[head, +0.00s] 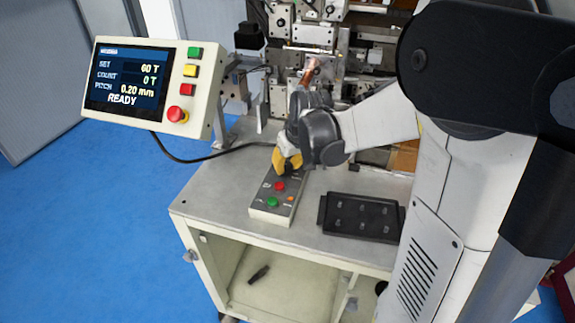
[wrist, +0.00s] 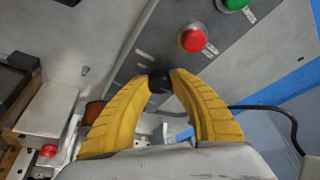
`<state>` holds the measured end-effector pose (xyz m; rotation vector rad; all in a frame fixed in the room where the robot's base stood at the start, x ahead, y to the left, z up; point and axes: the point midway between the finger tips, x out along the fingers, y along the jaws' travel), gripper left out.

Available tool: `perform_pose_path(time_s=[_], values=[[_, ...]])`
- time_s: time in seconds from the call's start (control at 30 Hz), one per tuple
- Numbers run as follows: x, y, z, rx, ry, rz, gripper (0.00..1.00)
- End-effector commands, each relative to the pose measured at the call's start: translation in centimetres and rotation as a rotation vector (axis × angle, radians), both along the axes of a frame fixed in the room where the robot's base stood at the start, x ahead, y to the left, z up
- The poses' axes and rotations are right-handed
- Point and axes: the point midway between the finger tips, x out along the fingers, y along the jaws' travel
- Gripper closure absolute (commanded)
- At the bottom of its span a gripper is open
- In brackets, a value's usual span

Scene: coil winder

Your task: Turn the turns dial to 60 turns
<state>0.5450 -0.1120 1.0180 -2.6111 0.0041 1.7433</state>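The display (head: 125,80) on the pale panel at the upper left reads SET 60 T, COUNT 0 T, PITCH 0.20 mm and READY. The grey control box (head: 283,213) lies on the bench top, with a red button (head: 280,186) and a green button (head: 271,202). My gripper (head: 285,169) points down at the far end of this box. In the wrist view, its yellow fingertips (wrist: 163,80) are closed on either side of the small dark turns dial (wrist: 159,84). The dial is mostly hidden by the fingers, and its pointer and marks cannot be read.
A black tray (head: 362,217) lies on the bench right of the control box. The winder machinery (head: 310,65) stands behind my gripper. The panel carries several coloured buttons, including a red knob (head: 176,114). A cable (head: 190,161) runs from it across the bench.

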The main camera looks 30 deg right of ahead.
Motion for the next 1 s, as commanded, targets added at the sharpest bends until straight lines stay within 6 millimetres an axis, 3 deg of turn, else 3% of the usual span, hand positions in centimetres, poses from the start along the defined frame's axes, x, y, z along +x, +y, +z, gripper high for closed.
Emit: perform_pose_path(time_s=[0.03, 0.1, 0.47, 1.0], values=[[-0.1, 0.0, 0.0, 0.0, 0.001, 0.0, 0.62], [0.0, 0.0, 0.0, 0.0, 0.001, 0.0, 0.48], [-0.2, 0.0, 0.5, 0.0, 0.001, 0.0, 0.48], [-4.2, 0.0, 9.9, -0.001, 0.001, -0.001, 0.48]])
